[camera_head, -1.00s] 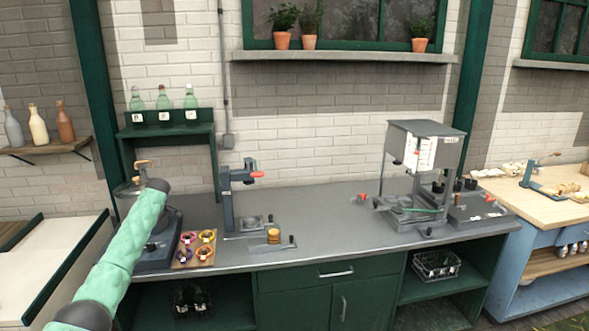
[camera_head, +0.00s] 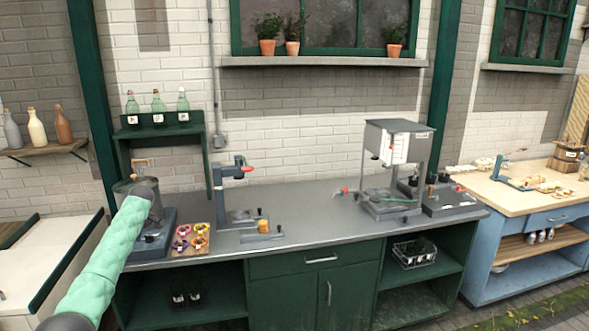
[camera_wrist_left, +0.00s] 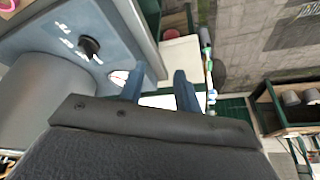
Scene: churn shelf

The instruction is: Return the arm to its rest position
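My left arm (camera_head: 100,262), in a green sleeve, comes in from the lower left in the head view. Its dark wrist end is in front of a grey metal vessel (camera_head: 124,188) on a blue-grey base at the left end of the counter. The left gripper itself is not clear in the head view. In the left wrist view, the two blue fingers of my left gripper (camera_wrist_left: 160,90) stand apart with nothing held between them. A grey rounded body (camera_wrist_left: 45,105) and a blue panel with a black knob (camera_wrist_left: 89,46) lie left of the fingers. My right gripper is not in view.
The grey counter (camera_head: 300,208) carries a wooden tray of coloured rings (camera_head: 203,229), a lever press (camera_head: 218,190) and a tall machine (camera_head: 397,143). A green shelf (camera_head: 160,130) with bottles stands behind the vessel. The counter's middle is clear.

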